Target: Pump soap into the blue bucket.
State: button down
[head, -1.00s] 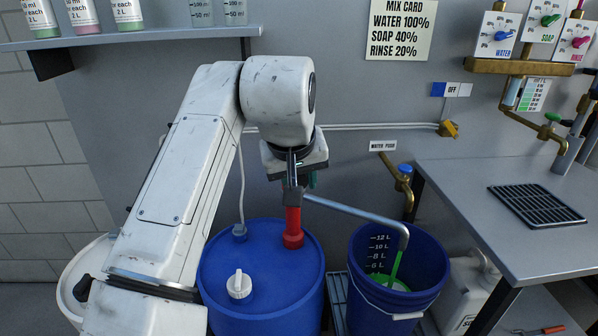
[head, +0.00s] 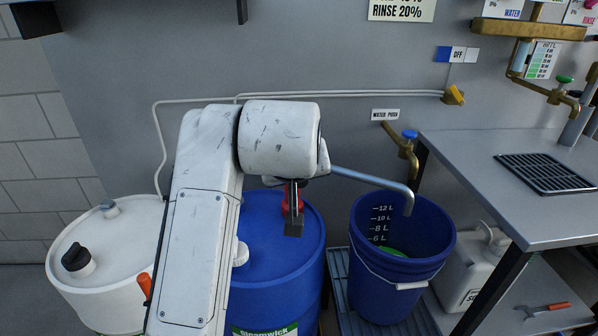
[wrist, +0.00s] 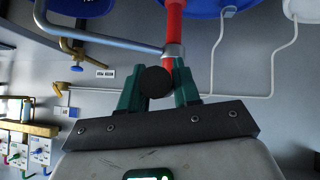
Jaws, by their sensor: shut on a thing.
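The blue drum (head: 285,285) carries a red hand pump (head: 285,203), which also shows in the wrist view (wrist: 174,18). Its grey metal spout (head: 375,180) reaches right, its tip over the blue bucket (head: 400,270). No stream hangs from the spout. A little green liquid (head: 391,252) shows inside the bucket, its level partly hidden by the near wall. In the wrist view, my gripper (wrist: 158,84) has its green fingers shut on the dark round pump handle (wrist: 157,82). In the head view my own arm hides most of the gripper.
A white drum (head: 110,260) stands at left. A grey bench (head: 480,190) with a black grate (head: 543,175) is at right, and a white jug (head: 470,265) sits below it. A brass water tap (head: 405,150) is on the wall behind the bucket.

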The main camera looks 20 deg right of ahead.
jog(key=shift+f, duration=0.1)
jog(key=c, duration=0.9)
grip_release()
jog(key=p+v, duration=0.1)
jog(key=v, duration=1)
jog(key=shift+f, duration=0.1)
